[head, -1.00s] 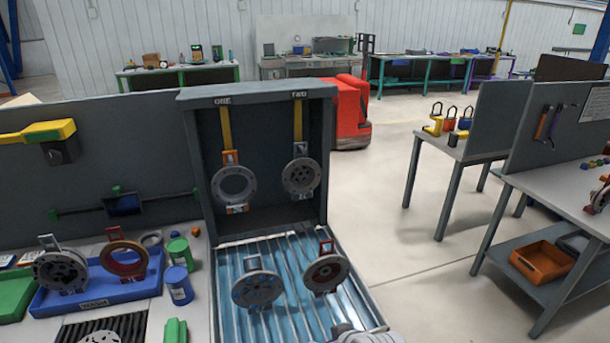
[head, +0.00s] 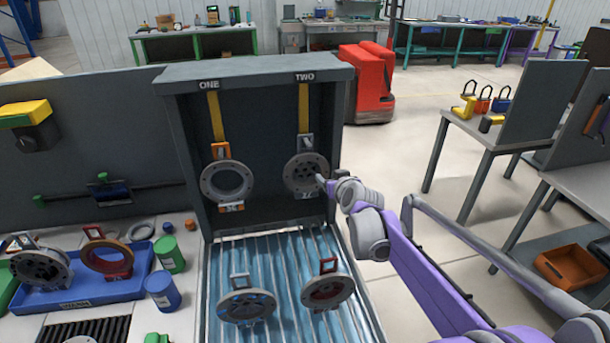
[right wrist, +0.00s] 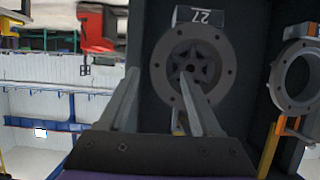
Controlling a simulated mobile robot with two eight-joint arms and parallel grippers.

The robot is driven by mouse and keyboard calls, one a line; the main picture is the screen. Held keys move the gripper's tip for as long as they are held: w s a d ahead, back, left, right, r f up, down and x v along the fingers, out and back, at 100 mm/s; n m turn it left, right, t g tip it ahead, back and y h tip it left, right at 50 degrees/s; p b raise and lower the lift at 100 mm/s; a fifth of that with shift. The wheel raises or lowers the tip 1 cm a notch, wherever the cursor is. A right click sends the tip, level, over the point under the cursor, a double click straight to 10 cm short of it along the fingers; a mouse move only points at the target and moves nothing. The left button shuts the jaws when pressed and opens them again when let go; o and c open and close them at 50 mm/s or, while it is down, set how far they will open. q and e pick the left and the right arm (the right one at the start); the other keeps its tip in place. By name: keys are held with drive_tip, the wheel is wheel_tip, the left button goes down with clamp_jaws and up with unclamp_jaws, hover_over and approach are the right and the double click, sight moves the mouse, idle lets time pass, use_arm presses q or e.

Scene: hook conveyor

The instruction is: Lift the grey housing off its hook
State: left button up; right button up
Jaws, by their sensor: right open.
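The grey housing (head: 305,173), a round flange with a grey handle and a 27 tag, hangs from the yellow strap hook under the sign TWO. It also shows, upside down, in the right wrist view (right wrist: 193,68). My right gripper (head: 326,184) is at the housing's right side in the head view. In the right wrist view its fingers (right wrist: 160,85) are apart with nothing held between them. One finger overlaps the housing's centre and the other lies left of its rim; contact cannot be told. My left gripper is not in view.
An orange-handled ring housing (head: 227,182) hangs under ONE, left of the grey one. The dark cabinet (head: 188,150) encloses both hooks. Below, two flanged parts (head: 247,305) (head: 328,291) lie on the ribbed blue surface (head: 285,262). A blue tray (head: 75,300) stands left.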

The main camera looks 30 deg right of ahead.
sight(325, 172)
drive_tip(key=x, duration=0.5)
drive_tip(key=shift+w, duration=0.2)
drive_tip(key=shift+s, duration=0.1)
clamp_jaws()
